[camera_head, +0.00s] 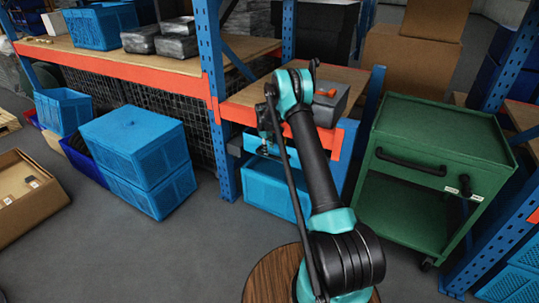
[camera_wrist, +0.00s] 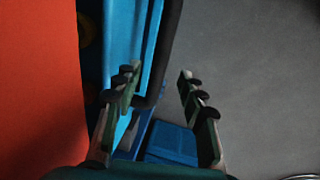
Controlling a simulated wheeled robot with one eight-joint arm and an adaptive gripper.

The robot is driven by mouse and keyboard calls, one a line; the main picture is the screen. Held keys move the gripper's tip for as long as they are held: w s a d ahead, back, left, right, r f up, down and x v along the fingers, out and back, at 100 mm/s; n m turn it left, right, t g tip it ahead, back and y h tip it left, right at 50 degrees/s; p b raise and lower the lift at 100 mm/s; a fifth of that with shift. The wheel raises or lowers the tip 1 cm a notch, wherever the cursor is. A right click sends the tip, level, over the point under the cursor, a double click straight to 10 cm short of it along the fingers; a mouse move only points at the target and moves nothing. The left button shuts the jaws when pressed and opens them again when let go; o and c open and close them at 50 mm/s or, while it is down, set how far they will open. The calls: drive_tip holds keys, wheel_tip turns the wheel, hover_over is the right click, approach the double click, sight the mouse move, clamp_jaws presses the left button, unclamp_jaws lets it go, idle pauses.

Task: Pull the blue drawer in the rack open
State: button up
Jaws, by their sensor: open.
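The blue drawer (camera_head: 290,159) sits in the rack just under the orange beam, partly hidden by my arm. In the wrist view its blue front (camera_wrist: 122,35) fills a strip left of centre, with a dark bar handle (camera_wrist: 168,45) standing off it. My gripper (camera_wrist: 158,72) is open. One finger is on the drawer side of the handle bar and the other on the outer side, over the grey floor. The bar's bent end shows between them. I cannot tell whether either finger touches it. In the head view my gripper (camera_head: 266,132) is small and partly hidden beside the drawer.
The orange beam (camera_wrist: 40,90) is close on the left in the wrist view. A blue crate (camera_head: 268,187) is below the drawer. A green cart (camera_head: 440,130) stands right, stacked blue crates (camera_head: 135,145) left. Floor is clear in front of the rack, left of my arm.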

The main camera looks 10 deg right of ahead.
sight(270, 155)
drive_tip(key=shift+w+d+f, duration=0.1)
drive_tip(key=shift+w+f, duration=0.05)
drive_tip(key=shift+f, duration=0.65)
drive_tip(key=shift+w+d+f, duration=0.1)
drive_tip(key=shift+f, duration=0.75)
drive_tip(key=shift+w+d+f, duration=0.1)
drive_tip(key=shift+w+f, duration=0.05)
drive_tip(key=shift+f, duration=0.65)
clamp_jaws()
